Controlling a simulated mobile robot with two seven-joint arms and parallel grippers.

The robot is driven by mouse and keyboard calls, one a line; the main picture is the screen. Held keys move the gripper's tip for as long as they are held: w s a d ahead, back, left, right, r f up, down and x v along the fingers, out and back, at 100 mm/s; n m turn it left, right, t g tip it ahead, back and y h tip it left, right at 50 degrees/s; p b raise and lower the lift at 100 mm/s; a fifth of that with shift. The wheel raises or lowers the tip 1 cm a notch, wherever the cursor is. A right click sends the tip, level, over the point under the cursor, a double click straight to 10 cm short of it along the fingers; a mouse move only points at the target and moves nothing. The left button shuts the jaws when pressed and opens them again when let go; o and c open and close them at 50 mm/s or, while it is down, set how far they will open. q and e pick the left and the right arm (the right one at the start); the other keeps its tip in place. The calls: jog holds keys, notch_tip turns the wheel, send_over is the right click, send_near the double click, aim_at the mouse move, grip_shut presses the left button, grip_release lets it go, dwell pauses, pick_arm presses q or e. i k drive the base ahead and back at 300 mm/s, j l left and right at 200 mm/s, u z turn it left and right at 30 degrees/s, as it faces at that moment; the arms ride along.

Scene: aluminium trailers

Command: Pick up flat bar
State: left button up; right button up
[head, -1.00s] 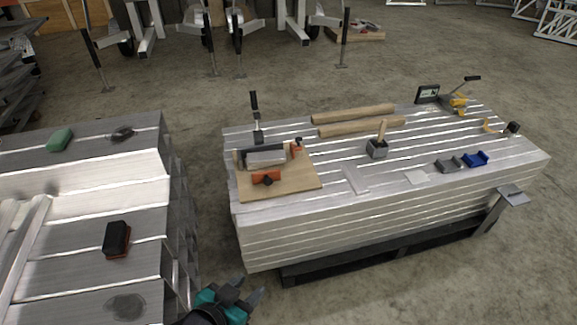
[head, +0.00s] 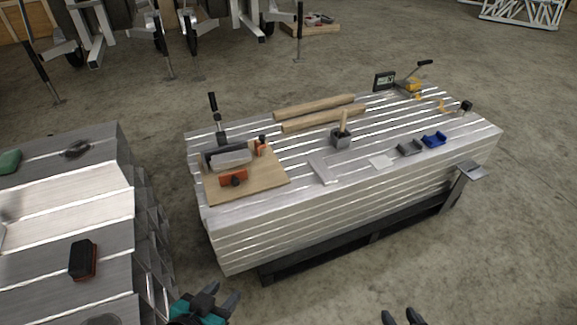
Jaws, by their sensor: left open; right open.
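A flat bar (head: 323,169), a short pale metal strip, lies on the ribbed aluminium table (head: 350,209), just right of a wooden board. My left gripper (head: 221,296) is open and empty at the bottom of the head view, low in front of the table and well short of the bar. My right gripper (head: 402,317) shows only its fingertips at the bottom edge. They are apart, with nothing seen between them, and the rest is out of frame.
The wooden board (head: 265,181) holds a clamped metal block and orange clamps. Wooden bars (head: 322,121), a mallet-like tool (head: 342,136), a pale square plate (head: 382,162), and grey and blue blocks (head: 434,139) lie nearby. A second aluminium stack (head: 105,230) stands at left.

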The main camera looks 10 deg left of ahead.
aim_at(326, 175)
jog(key=i+z, duration=0.3)
jog(key=i, duration=0.4)
jog(key=i+z, duration=0.25)
jog(key=i, duration=0.45)
